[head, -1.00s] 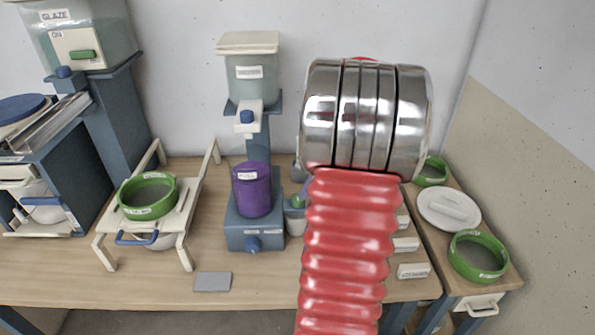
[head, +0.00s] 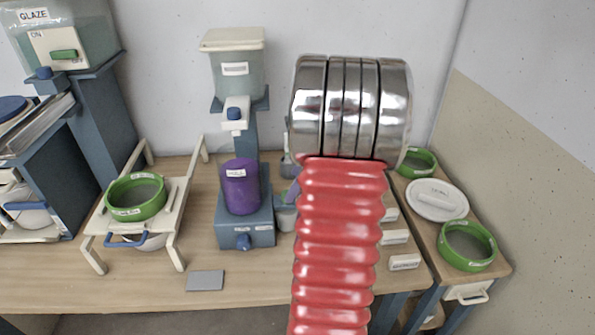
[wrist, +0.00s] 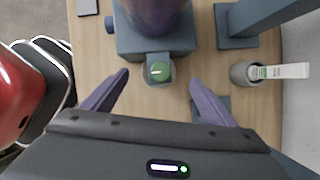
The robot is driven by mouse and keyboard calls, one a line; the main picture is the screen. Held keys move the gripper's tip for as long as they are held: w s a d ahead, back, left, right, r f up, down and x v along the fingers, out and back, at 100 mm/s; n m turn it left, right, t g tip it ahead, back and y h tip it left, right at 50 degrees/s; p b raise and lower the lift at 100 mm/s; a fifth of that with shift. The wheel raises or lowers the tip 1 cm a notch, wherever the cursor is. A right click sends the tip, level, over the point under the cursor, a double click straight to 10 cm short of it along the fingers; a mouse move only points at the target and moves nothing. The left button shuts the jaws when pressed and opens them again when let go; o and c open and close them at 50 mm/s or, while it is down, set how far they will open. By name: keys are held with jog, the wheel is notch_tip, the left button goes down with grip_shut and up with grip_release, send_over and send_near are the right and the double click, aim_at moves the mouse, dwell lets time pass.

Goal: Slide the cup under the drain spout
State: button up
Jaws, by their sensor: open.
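A small grey-white cup (head: 286,219) stands on the table against the right side of the blue stand (head: 246,238). I cannot tell whether the cup is centred under the spout. A purple cylinder (head: 240,188) sits upright on the stand. My gripper (wrist: 159,78) is open, its two purple fingers on either side of the cup, apparently not touching it. In the head view my red arm hides most of the gripper.
A grey cup with a tube (wrist: 246,74) stands to the right in the wrist view. A dispenser (head: 235,75) rises behind the stand. A white rack with a green sieve (head: 136,197) is at left. A grey tile (head: 205,281) lies in front, with bare table around it.

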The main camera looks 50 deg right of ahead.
aim_at(288, 204)
notch_tip(288, 204, down, 5)
jog(key=shift+f, duration=0.1)
jog(key=x, duration=0.5)
jog(key=shift+w+a+f, duration=0.1)
jog(key=shift+w+f, duration=0.05)
jog(key=shift+f, duration=0.1)
jog(key=shift+x, duration=0.8)
jog(key=shift+c, duration=0.6)
jog(key=c, duration=0.9)
jog(key=o, duration=1)
jog(key=shift+r, duration=0.1)
